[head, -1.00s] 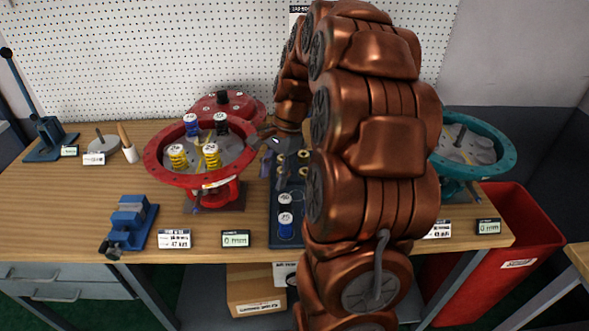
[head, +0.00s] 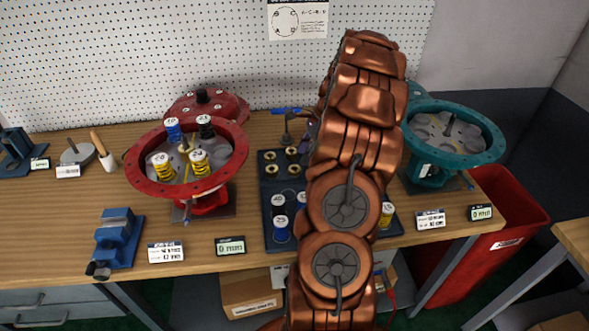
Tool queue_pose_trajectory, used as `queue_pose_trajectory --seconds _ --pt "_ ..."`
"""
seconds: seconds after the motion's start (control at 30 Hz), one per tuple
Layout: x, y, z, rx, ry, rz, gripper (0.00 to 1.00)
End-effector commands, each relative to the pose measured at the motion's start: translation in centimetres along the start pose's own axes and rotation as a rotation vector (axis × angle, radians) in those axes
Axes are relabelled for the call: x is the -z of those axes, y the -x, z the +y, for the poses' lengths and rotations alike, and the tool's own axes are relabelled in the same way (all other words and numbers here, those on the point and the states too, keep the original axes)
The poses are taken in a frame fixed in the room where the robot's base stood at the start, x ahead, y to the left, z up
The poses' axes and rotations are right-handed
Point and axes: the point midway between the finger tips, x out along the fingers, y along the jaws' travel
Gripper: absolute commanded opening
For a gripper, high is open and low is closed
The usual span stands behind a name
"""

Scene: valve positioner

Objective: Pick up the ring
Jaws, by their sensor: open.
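Several small brass rings stand on the dark tray (head: 264,188) at the middle of the bench, just left of my arm. One ring (head: 270,170) is at the left of the group, and another ring (head: 293,168) is beside it, close to my arm. I cannot tell which ring is meant. My gripper is hidden behind the arm, so I see no fingers and nothing held.
A red round housing (head: 137,176) with blue, black and yellow springs stands left of the tray. A teal housing (head: 490,148) stands right of my arm. A blue vise (head: 118,238) is at the front left. A blue-handled fitting (head: 287,111) stands behind the tray.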

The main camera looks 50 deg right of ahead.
Motion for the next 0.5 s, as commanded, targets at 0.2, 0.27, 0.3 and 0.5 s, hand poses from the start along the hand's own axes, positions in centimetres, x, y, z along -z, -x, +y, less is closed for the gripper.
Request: queue_pose_trajectory --seconds 0.2,0.27,0.3,0.5 --pt "-0.2 -1.5 0.0 -0.003 0.000 -0.001 0.45" --pt "-0.2 -2.2 0.0 -0.002 0.000 -0.002 0.45" --pt "-0.2 -2.8 0.0 -0.004 0.000 -0.002 0.45" --pt "0.0 -5.1 -0.1 -0.001 -0.002 -0.001 0.45"
